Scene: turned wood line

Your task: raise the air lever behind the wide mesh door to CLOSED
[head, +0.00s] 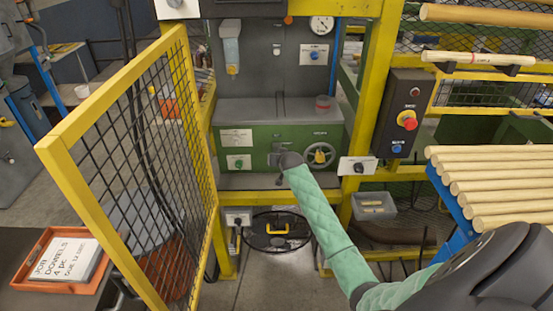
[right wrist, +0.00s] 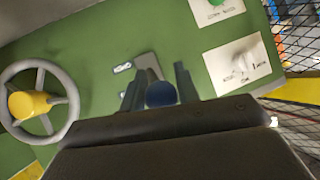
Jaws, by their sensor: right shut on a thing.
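The wide mesh door (head: 130,165), a yellow frame with dark mesh, stands swung open at the left in the head view. In the opening behind it is a green machine front (head: 255,140). My right gripper (head: 280,160) reaches that front; in the right wrist view (right wrist: 160,90) its two fingers are shut on a blue round knob (right wrist: 160,94), apparently the air lever's. A grey plate (right wrist: 147,66) shows behind the knob, with small white labels (right wrist: 122,68) too blurred to read. The rest of the lever is hidden by my gripper. My left gripper is not in view.
A handwheel with a yellow hub (head: 319,154) sits right of my gripper. Green (head: 238,163) and blue (head: 397,149) knobs and a red stop button (head: 408,120) are nearby. Dowels (head: 500,185) lie at the right. An orange tray (head: 35,283) is at lower left.

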